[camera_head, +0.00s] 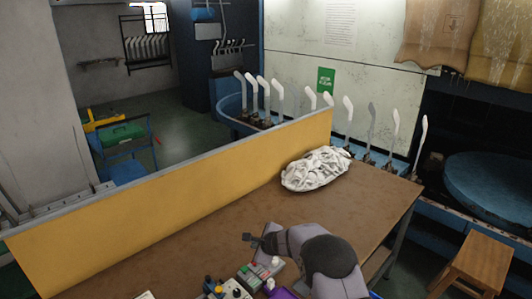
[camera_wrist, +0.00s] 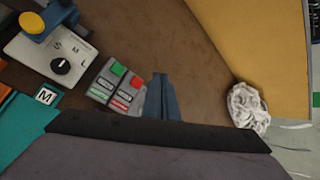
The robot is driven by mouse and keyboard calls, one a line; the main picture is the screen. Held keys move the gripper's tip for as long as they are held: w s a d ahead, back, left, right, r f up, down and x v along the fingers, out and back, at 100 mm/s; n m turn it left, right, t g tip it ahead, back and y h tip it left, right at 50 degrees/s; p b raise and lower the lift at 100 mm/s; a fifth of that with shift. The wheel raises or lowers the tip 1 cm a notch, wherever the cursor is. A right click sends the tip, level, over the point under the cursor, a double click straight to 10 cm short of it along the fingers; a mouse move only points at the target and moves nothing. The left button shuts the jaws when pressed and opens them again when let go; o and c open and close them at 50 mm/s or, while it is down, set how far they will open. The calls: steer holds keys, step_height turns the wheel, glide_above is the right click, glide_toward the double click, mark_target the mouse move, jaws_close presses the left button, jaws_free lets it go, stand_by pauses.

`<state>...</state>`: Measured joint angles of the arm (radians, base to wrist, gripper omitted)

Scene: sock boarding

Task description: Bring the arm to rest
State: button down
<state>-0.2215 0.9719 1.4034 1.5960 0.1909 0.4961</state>
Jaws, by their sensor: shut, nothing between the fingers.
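My gripper (camera_head: 253,240) is shut and empty, held above the brown table (camera_head: 190,235) near its front. In the wrist view its closed fingers (camera_wrist: 161,98) show as a dark blue-grey wedge beside a grey button box with red and green buttons (camera_wrist: 117,85). My arm bends over the front of the table in the head view and hides part of it. A heap of white socks (camera_head: 316,169) lies at the table's far right, well apart from my gripper; it also shows in the wrist view (camera_wrist: 247,107).
A yellow panel (camera_head: 180,190) runs along the table's far side. A control box with a dial (camera_wrist: 50,50) stands at the front, near a teal item (camera_wrist: 25,122) and an "M" label. The middle of the table is clear.

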steer(key=s+d+r+n+g, duration=0.2)
steer(key=s+r+n, duration=0.3)
steer(key=s+n, duration=0.15)
steer(key=s+d+r+n+g+h, duration=0.1)
steer(key=s+d+n, duration=0.3)
steer(key=s, duration=0.8)
steer(key=s+d+n+g+h, duration=0.1)
steer(key=s+d+n+g, duration=0.2)
steer(key=s, duration=0.9)
steer(key=s+d+r+n+g+h, duration=0.1)
steer(key=s+d+n+g+h, duration=0.1)
steer(key=s+d+n, duration=0.5)
steer(key=s+d, duration=0.3)
steer(key=s, duration=0.2)
steer(key=shift+d+r, duration=0.25)
steer(key=shift+r, duration=0.05)
steer(key=shift+s, duration=0.1)
